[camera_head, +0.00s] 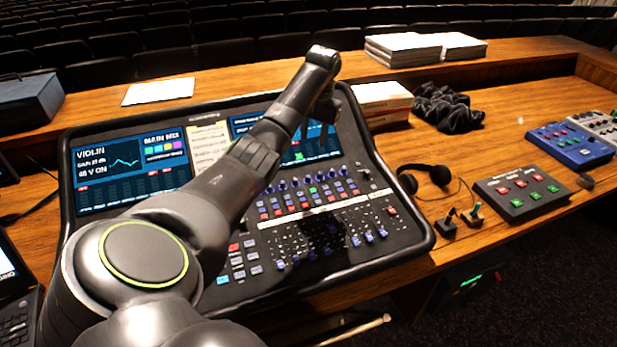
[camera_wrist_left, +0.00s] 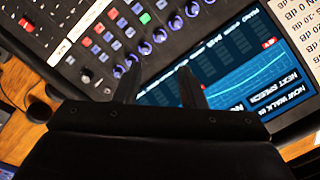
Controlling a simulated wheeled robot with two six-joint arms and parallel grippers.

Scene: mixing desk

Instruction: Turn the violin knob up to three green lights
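The mixing desk (camera_head: 400,245) fills the middle of the head view. The word VIOLIN shows on its left screen (camera_head: 130,165). A row of blue knobs (camera_head: 308,181) runs below the screens; I cannot tell which is the violin knob. My right gripper is out of view.
Headphones (camera_head: 425,178), a grey button box (camera_head: 522,190) and a blue pedal box (camera_head: 570,143) lie to the right. A black cloth (camera_head: 447,108) and a book stack (camera_head: 384,102) stand behind the desk's right side. Faders and buttons cover the desk's front.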

